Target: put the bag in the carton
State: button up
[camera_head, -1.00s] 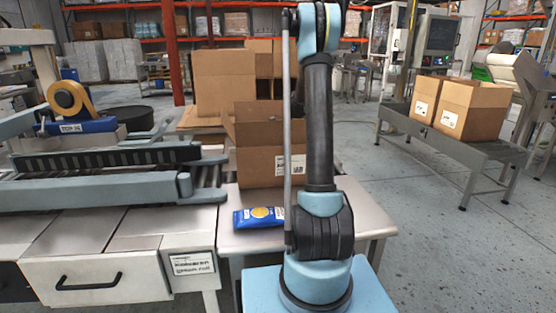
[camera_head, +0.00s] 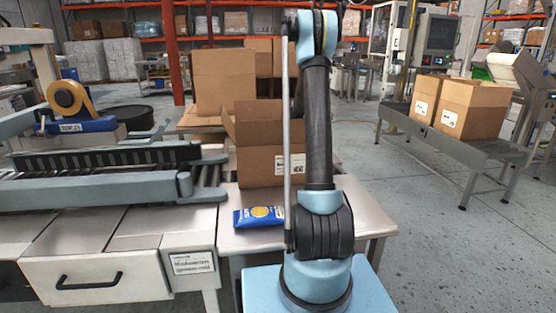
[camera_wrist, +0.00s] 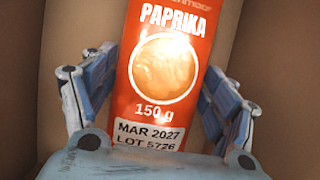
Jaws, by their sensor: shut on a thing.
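An orange-red paprika bag (camera_wrist: 165,60) fills the middle of the wrist view, its label facing the camera. My gripper (camera_wrist: 160,92) has its blue fingers on both sides of the bag and is shut on it. Brown cardboard of a carton (camera_wrist: 60,30) lies behind and around the bag; I cannot tell how deep the bag is. In the head view an open carton (camera_head: 258,160) with raised flaps stands on the table, its right side partly behind my arm. My gripper and the held bag are hidden in that view.
A blue bag (camera_head: 258,216) lies on the table (camera_head: 225,240) in front of the carton. A conveyor (camera_head: 90,190) with a tape dispenser (camera_head: 70,98) is at left. Two more cartons (camera_head: 470,107) stand on a bench at right. Open floor lies between.

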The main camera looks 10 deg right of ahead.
jog(key=o, duration=1.2)
jog(key=shift+c, duration=0.2)
jog(key=shift+r, duration=0.25)
jog(key=v, duration=1.2)
jog(key=shift+r, duration=0.4)
jog(key=shift+a, duration=0.1)
